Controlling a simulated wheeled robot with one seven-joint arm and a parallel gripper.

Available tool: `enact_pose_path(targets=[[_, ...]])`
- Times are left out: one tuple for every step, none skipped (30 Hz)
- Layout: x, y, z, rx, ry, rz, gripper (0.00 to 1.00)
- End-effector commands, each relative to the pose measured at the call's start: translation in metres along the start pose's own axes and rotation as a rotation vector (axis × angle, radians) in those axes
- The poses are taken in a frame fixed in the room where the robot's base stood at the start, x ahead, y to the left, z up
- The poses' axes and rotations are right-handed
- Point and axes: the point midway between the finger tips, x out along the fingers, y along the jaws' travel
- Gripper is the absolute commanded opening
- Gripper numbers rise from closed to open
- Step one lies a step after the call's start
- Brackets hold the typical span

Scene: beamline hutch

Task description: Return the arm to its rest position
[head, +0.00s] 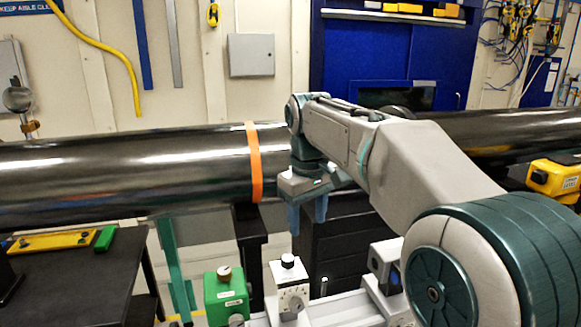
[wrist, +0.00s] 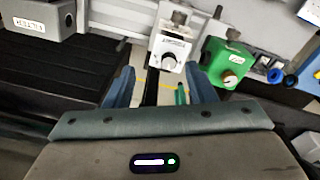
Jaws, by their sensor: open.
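My gripper (head: 306,212) is at the end of my arm, which reaches forward from the right of the head view. It points down, with its blue fingers apart and nothing between them. In the wrist view the two blue fingers of my gripper (wrist: 160,90) stand wide apart. Beyond them is a white box with a dark knob (wrist: 171,58), and it also shows below the gripper in the head view (head: 291,290). The gripper appears apart from it.
A long black pipe (head: 110,165) with an orange band (head: 254,160) runs behind my arm. A green box (head: 226,298) stands on the rail (head: 345,308) at the front. A black table (head: 95,285) is at left. A yellow device (head: 556,178) is at right.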

Motion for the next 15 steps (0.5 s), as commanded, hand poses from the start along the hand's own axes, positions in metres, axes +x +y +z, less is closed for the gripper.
enact_pose_path(targets=[[0.005, 0.000, 0.020, 0.043, 0.014, 0.013, 0.50], [0.007, 0.000, 0.030, 0.068, 0.023, 0.020, 0.50], [0.012, 0.000, 0.044, 0.103, 0.035, 0.028, 0.50], [0.016, 0.000, 0.054, 0.130, 0.046, 0.035, 0.50], [0.020, 0.000, 0.065, 0.157, 0.055, 0.040, 0.50], [0.026, -0.001, 0.079, 0.191, 0.068, 0.047, 0.50], [0.030, -0.002, 0.090, 0.217, 0.078, 0.051, 0.50], [0.035, -0.003, 0.101, 0.244, 0.088, 0.056, 0.50], [0.043, -0.005, 0.115, 0.281, 0.102, 0.061, 0.50], [0.049, -0.006, 0.126, 0.308, 0.113, 0.065, 0.50], [0.055, -0.008, 0.136, 0.334, 0.124, 0.068, 0.50], [0.063, -0.011, 0.151, 0.370, 0.139, 0.072, 0.50], [0.070, -0.013, 0.161, 0.397, 0.150, 0.075, 0.50], [0.077, -0.015, 0.172, 0.424, 0.160, 0.076, 0.50], [0.086, -0.018, 0.185, 0.457, 0.174, 0.079, 0.50]])
